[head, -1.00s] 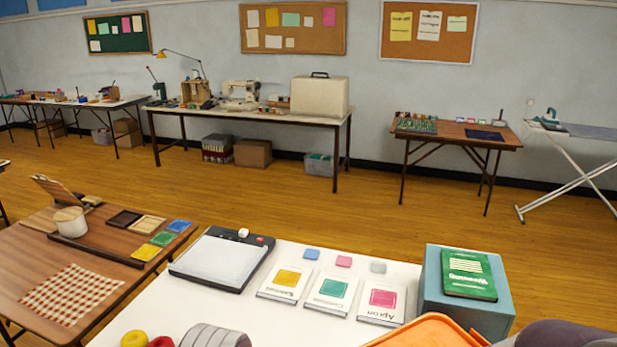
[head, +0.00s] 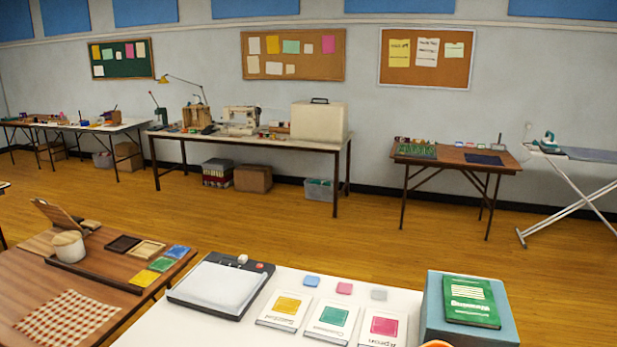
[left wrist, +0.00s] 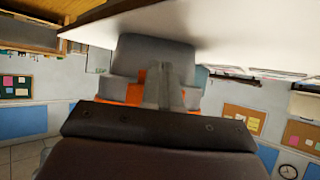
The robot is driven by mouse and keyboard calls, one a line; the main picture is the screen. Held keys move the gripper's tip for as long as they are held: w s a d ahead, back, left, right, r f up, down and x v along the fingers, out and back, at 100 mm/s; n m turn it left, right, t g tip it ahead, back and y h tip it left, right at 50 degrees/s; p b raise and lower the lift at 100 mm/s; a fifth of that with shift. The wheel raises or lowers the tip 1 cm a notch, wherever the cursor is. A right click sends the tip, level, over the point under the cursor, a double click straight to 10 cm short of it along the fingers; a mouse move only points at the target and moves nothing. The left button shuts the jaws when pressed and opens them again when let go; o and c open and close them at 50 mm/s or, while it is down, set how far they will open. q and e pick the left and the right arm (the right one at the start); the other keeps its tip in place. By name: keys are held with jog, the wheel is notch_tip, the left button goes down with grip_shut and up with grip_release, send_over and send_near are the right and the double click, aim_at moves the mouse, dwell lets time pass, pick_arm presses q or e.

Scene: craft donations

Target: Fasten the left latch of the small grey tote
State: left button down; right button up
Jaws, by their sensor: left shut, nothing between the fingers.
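In the left wrist view my left gripper (left wrist: 165,88) is shut and holds nothing. Grey blocky shapes (left wrist: 150,52) and orange patches (left wrist: 134,96) show around and beyond the fingers, below a white surface (left wrist: 240,25). I cannot tell whether the grey shapes are the small grey tote. No latch can be made out. In the head view neither gripper is in view and no grey tote shows. Only a sliver of an orange thing (head: 437,344) shows at the bottom edge.
The white table (head: 215,322) carries a black-framed light pad (head: 218,287), three pattern packets and a blue box (head: 470,326) with a green book (head: 470,301) on top. A wooden table (head: 25,285) stands at the left. Open floor (head: 330,240) lies beyond.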

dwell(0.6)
pick_arm(q)
jog(key=shift+w+d+r, duration=0.1)
jog(key=shift+w+d, duration=0.15)
jog(key=shift+d, duration=0.25)
jog(key=shift+w+d, duration=0.25)
jog(key=shift+d, duration=0.25)
jog(key=shift+w+d+r, duration=0.15)
jog(key=shift+d+r, duration=0.1)
jog(key=shift+r, duration=0.1)
dwell(0.5)
jog(key=f+p+v, duration=0.1)
jog(key=p+v, duration=0.3)
jog(key=v, duration=0.3)
jog(key=shift+s+a, duration=0.25)
jog(key=shift+a, duration=0.25)
jog(key=shift+r, duration=0.15)
